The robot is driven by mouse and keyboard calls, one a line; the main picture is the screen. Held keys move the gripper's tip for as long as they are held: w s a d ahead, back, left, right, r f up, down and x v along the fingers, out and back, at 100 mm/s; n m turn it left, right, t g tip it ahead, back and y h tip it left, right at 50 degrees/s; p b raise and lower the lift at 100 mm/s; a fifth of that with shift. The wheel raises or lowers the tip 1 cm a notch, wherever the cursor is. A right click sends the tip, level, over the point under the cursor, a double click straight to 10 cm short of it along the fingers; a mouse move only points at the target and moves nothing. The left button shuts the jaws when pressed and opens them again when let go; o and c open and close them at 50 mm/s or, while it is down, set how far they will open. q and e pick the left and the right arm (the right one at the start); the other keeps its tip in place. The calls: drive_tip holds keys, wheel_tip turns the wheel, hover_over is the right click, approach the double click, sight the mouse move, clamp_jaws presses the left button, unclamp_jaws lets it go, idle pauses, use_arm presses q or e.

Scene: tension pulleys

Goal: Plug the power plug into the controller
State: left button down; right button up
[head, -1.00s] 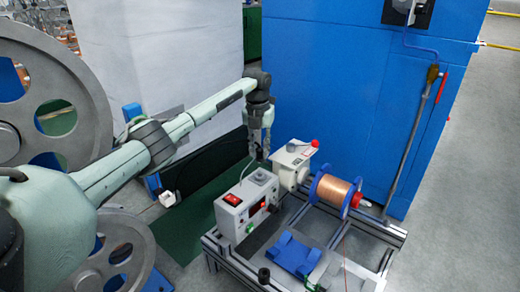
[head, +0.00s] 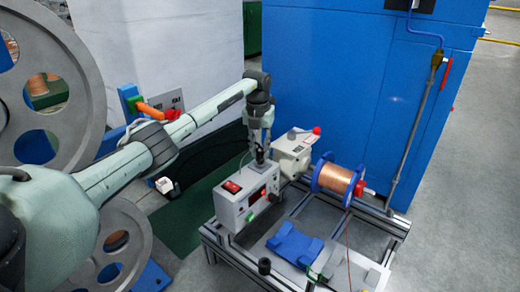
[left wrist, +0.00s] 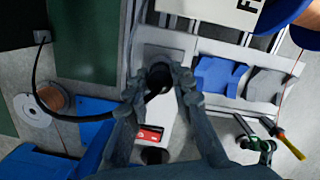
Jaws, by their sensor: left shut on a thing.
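The controller (head: 248,203) is a grey box with a red switch on the frame's near left corner. In the left wrist view its red switch (left wrist: 149,134) shows below the fingertips. My left gripper (head: 260,153) points down at the top of the controller. It is shut on the black power plug (left wrist: 158,76), and a black cable (left wrist: 40,95) loops away to the left from it. The plug is at or just above the socket plate (left wrist: 168,54) on the controller's top. The fingers hide its lower end, so I cannot tell whether it is seated. My right gripper is out of view.
A white-grey machine (head: 293,150) with a red knob and a copper wire spool (head: 338,181) stand close right of the controller. A blue bracket (head: 293,246) lies on the frame. A blue cabinet (head: 345,90) rises behind; large grey wheels (head: 75,60) stand at left.

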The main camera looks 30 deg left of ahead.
use_arm(q)
drive_tip(key=shift+r+p, duration=0.1)
drive_tip(key=shift+p, duration=0.8)
idle(1.8)
drive_tip(key=shift+f, duration=0.7)
idle(0.4)
drive_tip(key=c, duration=1.3)
unclamp_jaws()
drive_tip(key=shift+o, duration=0.2)
drive_tip(key=shift+r, duration=0.1)
wheel_tip(320, 180, up, 12)
drive_tip(key=s, duration=0.1)
drive_tip(key=shift+s+d, duration=0.2)
drive_tip(key=shift+d, duration=0.05)
